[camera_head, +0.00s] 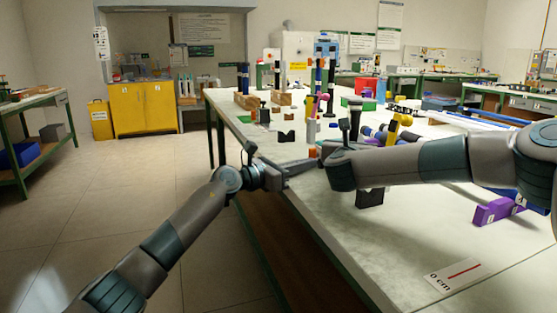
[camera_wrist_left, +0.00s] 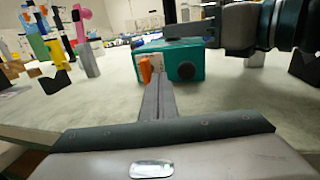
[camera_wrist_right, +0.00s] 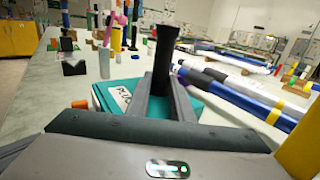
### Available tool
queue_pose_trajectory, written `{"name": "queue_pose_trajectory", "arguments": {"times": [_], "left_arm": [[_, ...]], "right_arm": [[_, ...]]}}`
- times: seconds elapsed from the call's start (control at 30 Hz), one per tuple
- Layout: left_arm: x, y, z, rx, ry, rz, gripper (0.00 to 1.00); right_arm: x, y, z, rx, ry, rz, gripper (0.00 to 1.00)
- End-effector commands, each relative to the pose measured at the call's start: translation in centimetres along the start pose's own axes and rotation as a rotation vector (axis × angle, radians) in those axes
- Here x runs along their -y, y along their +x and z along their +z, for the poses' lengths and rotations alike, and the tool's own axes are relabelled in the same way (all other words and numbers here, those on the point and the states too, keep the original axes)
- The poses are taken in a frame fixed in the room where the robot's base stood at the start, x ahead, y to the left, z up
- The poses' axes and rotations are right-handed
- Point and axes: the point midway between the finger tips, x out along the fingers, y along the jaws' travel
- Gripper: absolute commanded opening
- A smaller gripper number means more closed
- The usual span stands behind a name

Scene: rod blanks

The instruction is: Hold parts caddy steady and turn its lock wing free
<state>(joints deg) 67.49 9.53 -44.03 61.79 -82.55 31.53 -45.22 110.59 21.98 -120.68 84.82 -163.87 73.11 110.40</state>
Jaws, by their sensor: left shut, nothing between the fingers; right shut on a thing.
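The teal parts caddy (camera_wrist_left: 210,60) stands on the table, with a white label (camera_wrist_right: 122,97) partly readable in the right wrist view. Its orange lock wing (camera_wrist_left: 146,69) sticks out from the face towards my left gripper, left of a dark round knob (camera_wrist_left: 187,70). The wing also shows in the head view (camera_head: 312,152). My left gripper (camera_wrist_left: 158,84) is shut and empty, its tips close beside the wing; I cannot tell whether they touch. My right gripper (camera_wrist_right: 163,92) is shut on the caddy's upright black handle (camera_wrist_right: 164,52). My right arm hides most of the caddy in the head view.
Blue and white rods (camera_wrist_right: 235,98) lie beside the caddy. A black V-block (camera_head: 286,137) and several upright coloured rods stand farther back. A purple block (camera_head: 493,211) lies at the right. The near table top is clear around a printed scale card (camera_head: 459,276).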

Motion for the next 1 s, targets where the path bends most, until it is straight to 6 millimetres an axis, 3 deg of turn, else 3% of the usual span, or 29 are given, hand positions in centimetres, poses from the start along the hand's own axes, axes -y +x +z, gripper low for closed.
{"name": "queue_pose_trajectory", "arguments": {"times": [1.0], "left_arm": [[0.2,-0.1,1.5,0.001,0.0,0.0,0.0]], "right_arm": [[0.0,0.0,0.0,0.0,0.0,0.0,0.0]]}}
